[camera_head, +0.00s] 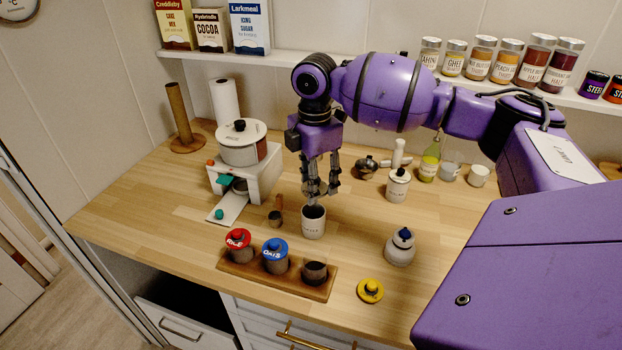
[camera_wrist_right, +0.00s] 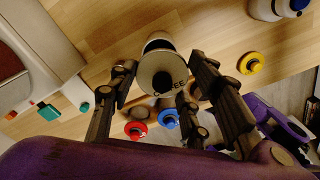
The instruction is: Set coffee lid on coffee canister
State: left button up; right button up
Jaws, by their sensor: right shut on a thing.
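The coffee canister (camera_head: 313,224) is a pale, open-topped cylinder with a dark inside, standing upright on the counter. My right gripper (camera_head: 317,192) points down just above it. In the right wrist view, my right gripper (camera_wrist_right: 163,88) is shut on the coffee lid (camera_wrist_right: 150,77), a beige disc with a dark knob and COFFEE lettering. Part of the canister (camera_wrist_right: 158,37) shows behind the lid. The lid is hard to make out among the fingers in the head view. The gap between lid and canister cannot be judged. My left gripper is not in view.
A wooden tray (camera_head: 322,289) at the front holds red-lidded and blue-lidded jars and an open dark jar. A yellow lid (camera_head: 370,290) lies right of it. A pale jar with a blue knob (camera_head: 400,248) stands right. A white appliance (camera_head: 262,178) stands left.

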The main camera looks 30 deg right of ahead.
jog(key=shift+f, duration=0.6)
notch_tip(320, 180, down, 3)
jog(key=shift+w+a+r+b, duration=0.1)
jog(key=shift+r+b, duration=0.05)
jog(key=shift+b, duration=0.65)
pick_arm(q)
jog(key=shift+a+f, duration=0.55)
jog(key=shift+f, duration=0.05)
pick_arm(e)
jog(key=shift+f, duration=0.95)
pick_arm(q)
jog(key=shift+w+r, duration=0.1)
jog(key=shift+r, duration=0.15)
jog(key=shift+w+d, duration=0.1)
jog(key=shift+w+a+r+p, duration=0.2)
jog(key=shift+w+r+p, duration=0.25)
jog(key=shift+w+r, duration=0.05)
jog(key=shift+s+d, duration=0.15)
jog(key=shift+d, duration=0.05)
